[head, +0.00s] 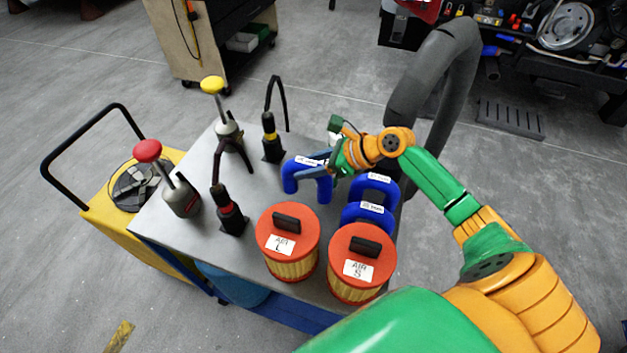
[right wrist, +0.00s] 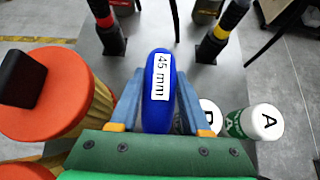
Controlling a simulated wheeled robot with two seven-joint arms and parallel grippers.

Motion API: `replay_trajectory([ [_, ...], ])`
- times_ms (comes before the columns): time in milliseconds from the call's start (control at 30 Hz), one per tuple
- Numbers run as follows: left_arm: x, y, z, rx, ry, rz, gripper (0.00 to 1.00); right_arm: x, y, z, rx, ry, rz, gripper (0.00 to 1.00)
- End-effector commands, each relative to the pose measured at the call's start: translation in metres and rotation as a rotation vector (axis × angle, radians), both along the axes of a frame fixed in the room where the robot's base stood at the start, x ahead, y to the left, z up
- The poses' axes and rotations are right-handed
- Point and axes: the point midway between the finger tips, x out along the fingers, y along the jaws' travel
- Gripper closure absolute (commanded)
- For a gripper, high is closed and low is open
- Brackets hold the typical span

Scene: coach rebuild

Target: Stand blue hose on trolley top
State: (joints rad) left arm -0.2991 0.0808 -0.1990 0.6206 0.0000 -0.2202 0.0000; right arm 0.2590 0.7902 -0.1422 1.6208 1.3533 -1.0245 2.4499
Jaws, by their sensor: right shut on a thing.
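A blue U-shaped hose (head: 291,180) with a white label stands upright at the middle of the grey trolley top (head: 262,190). Its label reads 45 mm in the right wrist view (right wrist: 158,112). My right gripper (head: 312,171) is shut on this hose, one finger on each side. I cannot tell whether its lower ends touch the top. Two more blue hoses, one behind (head: 376,184) and one nearer (head: 368,213), stand to its right. My left gripper is not in view.
Two red-lidded air filters, AIR L (head: 287,250) and AIR S (head: 360,268), stand in front. Black-handled tools with red (head: 230,218) and yellow (head: 271,145) bands stand left and behind. White-green bottles A (right wrist: 262,122) and B (right wrist: 208,116) show in the wrist view.

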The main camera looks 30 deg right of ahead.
Motion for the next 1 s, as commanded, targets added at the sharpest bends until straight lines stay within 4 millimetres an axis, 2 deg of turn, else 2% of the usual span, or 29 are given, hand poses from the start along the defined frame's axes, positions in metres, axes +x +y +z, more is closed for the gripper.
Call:
replay_trajectory([
  [133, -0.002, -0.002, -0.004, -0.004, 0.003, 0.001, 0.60, 0.000, 0.000, -0.031, 0.003, 0.002, -0.002, 1.00],
  [233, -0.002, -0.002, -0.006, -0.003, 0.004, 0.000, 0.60, 0.000, 0.000, -0.046, 0.003, 0.000, 0.000, 1.00],
  [600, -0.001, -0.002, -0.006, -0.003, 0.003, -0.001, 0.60, 0.001, 0.000, -0.051, 0.000, -0.002, 0.000, 1.00],
  [633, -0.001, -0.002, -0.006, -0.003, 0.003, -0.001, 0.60, 0.000, 0.000, -0.052, 0.001, -0.002, 0.001, 0.51],
  [733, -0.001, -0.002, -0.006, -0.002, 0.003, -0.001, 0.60, 0.000, 0.000, -0.051, -0.001, -0.002, 0.001, 0.23],
  [1000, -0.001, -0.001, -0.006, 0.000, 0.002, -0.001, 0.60, 0.000, 0.000, -0.051, -0.001, -0.002, 0.000, 0.23],
])
